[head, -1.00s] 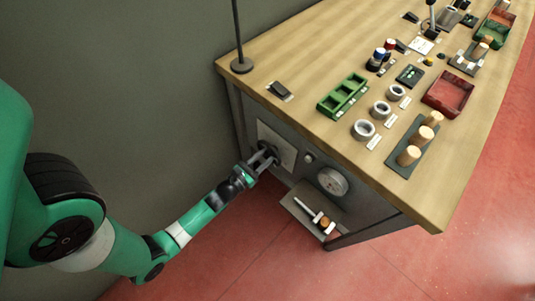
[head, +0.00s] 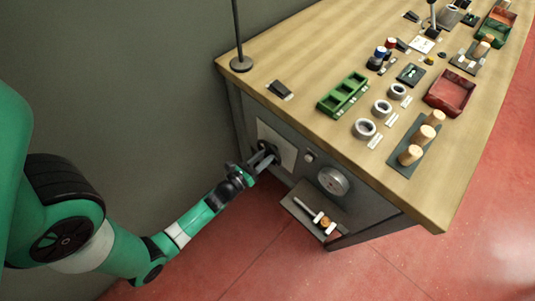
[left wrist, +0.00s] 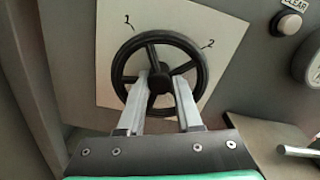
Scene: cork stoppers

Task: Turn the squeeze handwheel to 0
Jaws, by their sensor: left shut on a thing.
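The squeeze handwheel (head: 270,149) is a black spoked wheel on a pale plate on the bench's front panel. The left wrist view shows the handwheel (left wrist: 159,76) face on, with a handwritten "1" at its upper left and a "2" at its upper right. I see no "0" mark. My left gripper (head: 263,161) reaches the wheel from the front. In the left wrist view the gripper (left wrist: 160,92) has a finger on each side of the wheel's lower middle, shut on it. The fingers hide part of the lower rim. My right gripper is not in view.
A button labelled CLEAR (left wrist: 290,24) and a round dial (head: 333,181) sit right of the wheel. Below the dial, a low shelf (head: 300,206) holds a rod-like tool. Rings, corks and trays stand on the bench top (head: 330,60). Floor in front is clear.

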